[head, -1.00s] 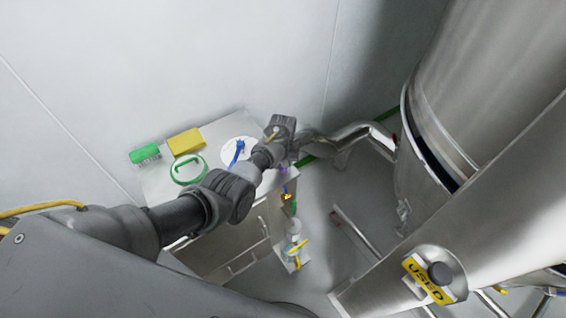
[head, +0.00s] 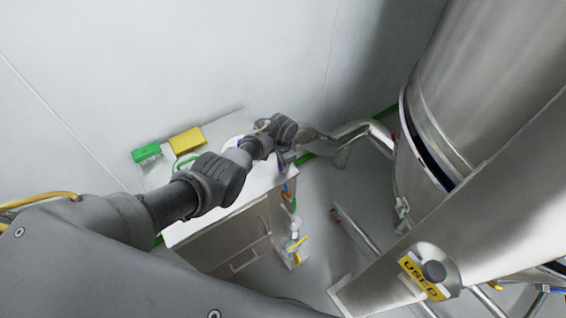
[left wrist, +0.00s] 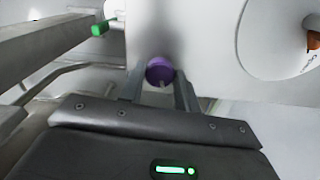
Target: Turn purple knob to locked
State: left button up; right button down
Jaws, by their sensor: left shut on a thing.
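The purple knob (left wrist: 160,70) shows in the left wrist view, round, with a small pale mark at its lower edge. It sits between the two fingers of my left gripper (left wrist: 158,84), which is shut on it. Whether the knob stands at locked cannot be read here. In the head view my left gripper (head: 285,158) is at the right end of the cabinet, and the knob there is hidden or too small to make out. My right gripper is in neither view.
A steel cabinet (head: 235,235) carries a green brush (head: 147,153), a yellow block (head: 188,140) and a green-handled lid (head: 184,163). Coloured valves (head: 294,246) line its right side.

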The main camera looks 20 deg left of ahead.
pick_arm(q)
jog(key=shift+m, duration=2.2)
jog(key=o, duration=1)
jog(key=shift+c, duration=0.2)
jog(key=shift+r, duration=0.45)
notch_tip(320, 180, up, 10)
jog(key=p, duration=0.2)
